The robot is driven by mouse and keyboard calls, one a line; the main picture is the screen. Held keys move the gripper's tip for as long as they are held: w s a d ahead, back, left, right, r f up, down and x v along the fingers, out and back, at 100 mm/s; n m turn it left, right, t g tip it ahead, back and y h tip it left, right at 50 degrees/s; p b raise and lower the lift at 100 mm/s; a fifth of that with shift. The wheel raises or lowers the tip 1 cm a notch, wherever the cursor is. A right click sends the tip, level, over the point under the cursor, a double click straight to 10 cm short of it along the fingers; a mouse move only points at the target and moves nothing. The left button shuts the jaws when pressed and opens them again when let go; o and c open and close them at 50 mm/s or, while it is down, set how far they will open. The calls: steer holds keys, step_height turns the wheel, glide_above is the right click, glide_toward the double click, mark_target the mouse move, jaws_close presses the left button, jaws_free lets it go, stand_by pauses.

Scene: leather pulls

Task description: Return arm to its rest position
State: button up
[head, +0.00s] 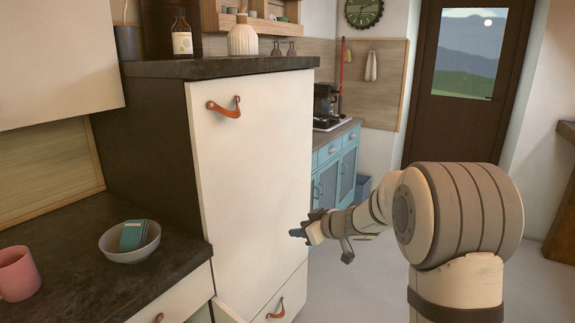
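My arm rises at the right of the head view and bends left at a large rounded joint. My gripper (318,236) is at the end of it, in front of the right edge of the tall white cabinet door (255,180). Its fingers point left and look small and dark with blue tips; whether they are apart or together is hard to make out. I see nothing held in it. A leather pull (224,108) is on the upper part of the closed-looking door. Another leather pull (277,310) is on the drawer below.
A dark counter (110,270) on the left holds a bowl (130,242) with a teal item and a pink mug (17,274). At the bottom, a drawer beside the cabinet seems partly open. Blue cabinets (335,170) stand behind. The floor toward the brown door (460,120) looks clear.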

steer(key=s+d+r+m+t+h+p, duration=0.2)
steer(key=s+d+r+m+h+p, duration=0.4)
steer(key=s+d+r+h, duration=0.55)
steer(key=s+f+m+g+y+p, duration=0.1)
steer(key=s+m+g+y+p, duration=0.2)
steer(key=s, duration=2.2)
steer(key=g, duration=0.5)
steer(key=shift+s+a+f+m, duration=0.15)
steer(key=shift+s+a+m, duration=0.15)
steer(key=shift+s+m, duration=0.1)
